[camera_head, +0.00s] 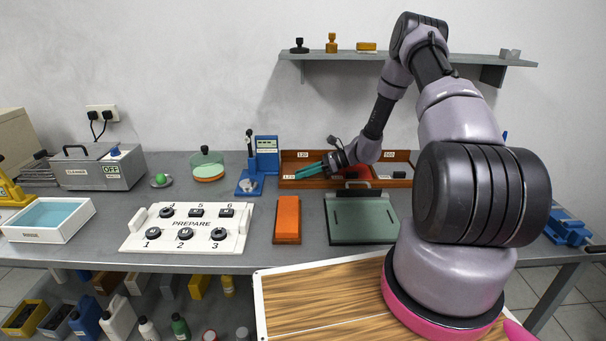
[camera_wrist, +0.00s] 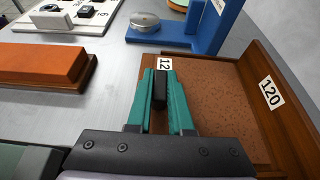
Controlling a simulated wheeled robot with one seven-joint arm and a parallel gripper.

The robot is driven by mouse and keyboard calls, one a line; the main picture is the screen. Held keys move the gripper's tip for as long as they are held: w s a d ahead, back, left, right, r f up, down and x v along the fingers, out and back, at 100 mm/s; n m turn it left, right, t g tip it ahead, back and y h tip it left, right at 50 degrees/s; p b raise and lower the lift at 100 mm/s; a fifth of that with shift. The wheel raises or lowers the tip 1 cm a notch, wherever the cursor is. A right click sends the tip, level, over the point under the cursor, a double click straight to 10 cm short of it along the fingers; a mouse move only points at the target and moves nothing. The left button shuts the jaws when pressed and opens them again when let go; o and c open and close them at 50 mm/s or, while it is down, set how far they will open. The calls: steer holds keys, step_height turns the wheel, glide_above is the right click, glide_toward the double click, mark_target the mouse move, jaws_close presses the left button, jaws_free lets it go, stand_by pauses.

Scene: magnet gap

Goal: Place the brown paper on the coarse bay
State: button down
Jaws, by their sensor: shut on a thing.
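My gripper (camera_head: 300,174) reaches down from the right into the left, coarse bay of a wooden tray (camera_wrist: 268,62), labelled 120. In the wrist view its two teal fingers (camera_wrist: 161,76) are closed on a small black block-like grip. A brown speckled sheet (camera_wrist: 212,92), which looks like the brown paper, lies flat in the bay beside the fingers. Whether the black grip is fixed to the sheet is hidden by the fingers. In the head view my fingers cover part of this bay.
The right bay, labelled 500, holds a dark block (camera_head: 399,174). A blue stand (camera_head: 266,153) is just left of the tray. In front are an orange block (camera_head: 287,219) and a green plate (camera_head: 362,218). A white button panel (camera_head: 187,228) is further left.

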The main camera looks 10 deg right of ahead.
steer(key=shift+f, duration=0.15)
steer(key=c, duration=0.8)
jaws_free()
